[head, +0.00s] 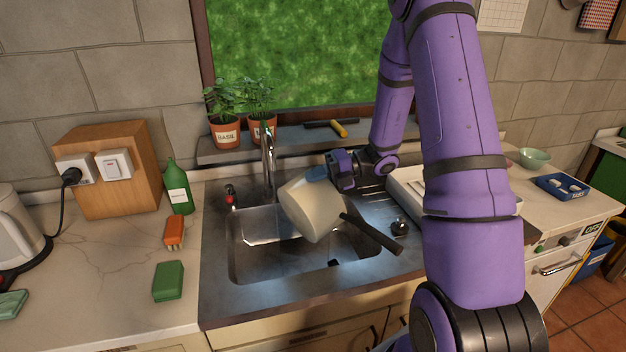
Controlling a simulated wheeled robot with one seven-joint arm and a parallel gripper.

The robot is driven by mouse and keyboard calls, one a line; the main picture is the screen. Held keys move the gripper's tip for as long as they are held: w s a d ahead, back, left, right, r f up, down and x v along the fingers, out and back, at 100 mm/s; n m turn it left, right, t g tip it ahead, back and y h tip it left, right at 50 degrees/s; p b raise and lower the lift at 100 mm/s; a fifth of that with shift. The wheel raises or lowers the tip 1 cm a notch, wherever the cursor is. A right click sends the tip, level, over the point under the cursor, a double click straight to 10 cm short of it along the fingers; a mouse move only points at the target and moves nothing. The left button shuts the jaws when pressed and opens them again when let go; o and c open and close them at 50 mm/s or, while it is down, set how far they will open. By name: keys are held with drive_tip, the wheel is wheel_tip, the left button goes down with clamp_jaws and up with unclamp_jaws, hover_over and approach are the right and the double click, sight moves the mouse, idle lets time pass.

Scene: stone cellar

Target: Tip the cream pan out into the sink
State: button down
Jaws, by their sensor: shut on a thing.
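The cream pan (311,208) is held tilted over the sink (244,258), its dark handle (373,234) slanting down to the right. My gripper (324,176) is shut on the pan at its upper right side; the fingertips are partly hidden at the rim. The pan's inside does not show, so I cannot tell whether anything is in it. The sink is a steel basin, its right part partly behind the pan and handle. A small dark spot (334,263) shows at the bottom of the basin.
The tap (268,165) rises behind the pan, close to it. A green bottle (177,187), an orange brush (174,232) and a green sponge (168,281) stand left of the sink. A white rack (408,187) is at the right, partly behind my arm. Potted basil (226,133) is on the sill.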

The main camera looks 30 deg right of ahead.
drive_tip(key=shift+d, duration=0.3)
drive_tip(key=shift+d+y, duration=0.15)
drive_tip(key=shift+y, duration=0.15)
drive_tip(key=shift+w+d+f+y, duration=0.15)
drive_tip(key=shift+d+y, duration=0.15)
drive_tip(key=shift+d, duration=0.2)
drive_tip(key=shift+d+m, duration=0.15)
drive_tip(key=shift+m, duration=0.15)
drive_tip(key=shift+d, duration=0.1)
idle(0.6)
drive_tip(key=shift+a, duration=0.2)
